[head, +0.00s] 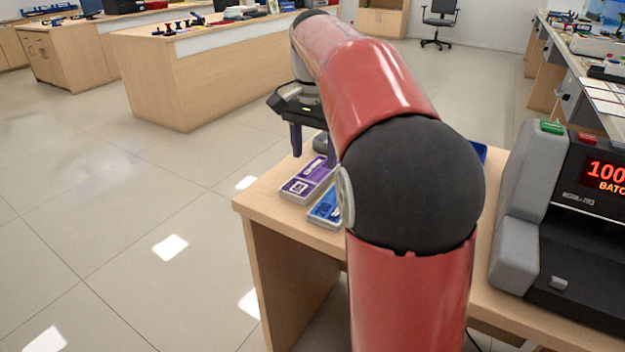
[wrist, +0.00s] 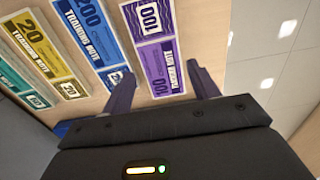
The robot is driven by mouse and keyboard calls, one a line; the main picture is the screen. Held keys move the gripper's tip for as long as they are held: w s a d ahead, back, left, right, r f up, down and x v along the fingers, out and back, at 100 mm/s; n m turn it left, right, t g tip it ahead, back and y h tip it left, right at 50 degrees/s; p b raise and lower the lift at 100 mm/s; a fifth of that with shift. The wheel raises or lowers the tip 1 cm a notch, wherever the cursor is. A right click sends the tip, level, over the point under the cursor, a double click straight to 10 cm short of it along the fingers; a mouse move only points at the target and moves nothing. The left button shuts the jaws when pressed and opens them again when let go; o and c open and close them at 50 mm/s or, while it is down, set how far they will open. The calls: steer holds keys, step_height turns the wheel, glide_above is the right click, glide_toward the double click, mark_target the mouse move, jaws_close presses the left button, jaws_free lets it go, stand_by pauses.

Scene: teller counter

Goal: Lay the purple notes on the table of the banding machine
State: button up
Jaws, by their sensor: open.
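The purple notes (head: 300,191) lie on the wooden counter near its left edge in the head view, partly behind my arm. The wrist view shows these purple notes (wrist: 160,50), marked 100, at the top middle. My gripper (head: 313,150) is above the far part of the notes, fingers pointing down. In the wrist view my gripper (wrist: 163,82) is open, with one finger on each side of the near end of the notes and nothing held. Whether the fingertips touch the counter cannot be told.
A grey and black machine (head: 570,230) with a red display stands at right. Right of the purple notes is bare counter, then its edge.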

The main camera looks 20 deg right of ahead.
mark_target(313, 174)
steer(key=f, duration=0.4)
steer(key=shift+s+a+f, duration=0.1)
steer(key=shift+a, duration=0.1)
steer(key=shift+c, duration=0.4)
steer(key=c, duration=0.7)
steer(key=shift+o, duration=0.2)
